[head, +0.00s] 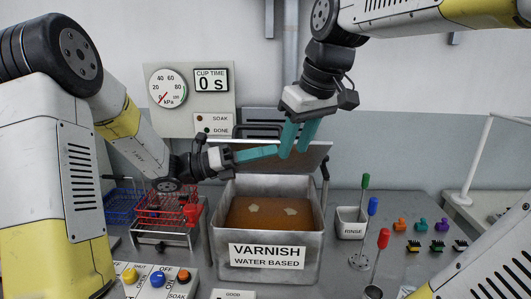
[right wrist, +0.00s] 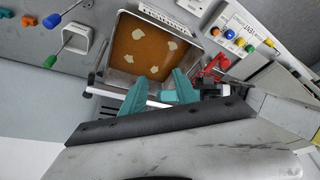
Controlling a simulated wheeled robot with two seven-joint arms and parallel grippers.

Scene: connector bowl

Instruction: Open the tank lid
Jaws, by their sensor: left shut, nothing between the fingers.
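The grey metal tank (head: 222,215), labelled VARNISH WATER BASED, stands on the bench, with brown liquid (head: 265,222) and pale patches visible inside. Its grey lid (head: 315,158) is raised at the back, tilted up behind the opening. My left gripper (head: 277,150) is shut and empty, pointing right in front of the lid; contact with the lid cannot be told. My right gripper (head: 294,154) points down in front of the lid's upper part, its teal fingers apart with nothing seen between them. The right wrist view shows these fingers (right wrist: 160,76) beside the tank (right wrist: 118,42).
Blue (head: 120,203) and red (head: 165,207) wire baskets stand left of the tank. A rinse cup (head: 350,222), coloured-handled tools and several small connectors (head: 420,224) are on the right. A button panel (head: 155,282) is at the front left.

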